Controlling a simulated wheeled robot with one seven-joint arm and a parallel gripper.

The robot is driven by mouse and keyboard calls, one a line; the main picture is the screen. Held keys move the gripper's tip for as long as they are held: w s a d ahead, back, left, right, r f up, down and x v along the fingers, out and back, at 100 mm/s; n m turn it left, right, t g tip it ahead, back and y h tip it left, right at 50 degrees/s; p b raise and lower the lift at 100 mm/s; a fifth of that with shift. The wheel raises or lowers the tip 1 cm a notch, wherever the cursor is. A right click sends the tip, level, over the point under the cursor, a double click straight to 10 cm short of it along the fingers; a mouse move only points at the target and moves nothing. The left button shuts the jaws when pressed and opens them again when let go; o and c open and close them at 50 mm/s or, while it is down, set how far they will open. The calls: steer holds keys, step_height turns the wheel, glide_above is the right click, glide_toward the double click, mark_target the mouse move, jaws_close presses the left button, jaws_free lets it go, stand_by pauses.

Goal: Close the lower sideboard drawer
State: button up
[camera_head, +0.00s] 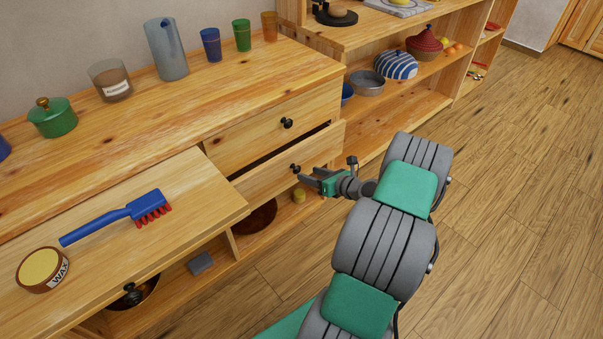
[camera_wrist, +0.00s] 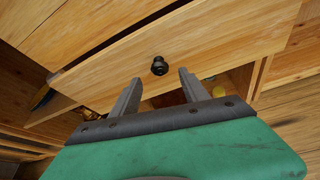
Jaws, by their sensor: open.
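The lower sideboard drawer (camera_head: 262,180) stands part way out, with a dark gap above its wooden front. Its black knob (camera_head: 295,168) sits on that front. In the wrist view the drawer front (camera_wrist: 215,45) slants across the picture, with the knob (camera_wrist: 159,67) just beyond my fingers. My gripper (camera_head: 308,183) is open and empty, close in front of the knob. In the wrist view my two fingers (camera_wrist: 158,90) are spread to either side below the knob. Whether a fingertip touches the front I cannot tell. The upper drawer (camera_head: 265,130) above looks shut.
A wooden leaf (camera_head: 190,190) juts out at the left, bearing a blue brush (camera_head: 115,215) and a wax tin (camera_head: 42,268). A lower shelf (camera_head: 265,235) holds a small yellow item (camera_head: 299,195). An open shelf unit (camera_head: 400,105) stands to the right. The floor (camera_head: 500,210) at right is clear.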

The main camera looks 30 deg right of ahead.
mark_target(298, 171)
steer(key=x, duration=0.5)
steer(key=shift+w+f+b, duration=0.2)
steer(key=shift+w+b, duration=0.15)
steer(key=shift+b, duration=0.05)
jaws_close()
stand_by(0.9)
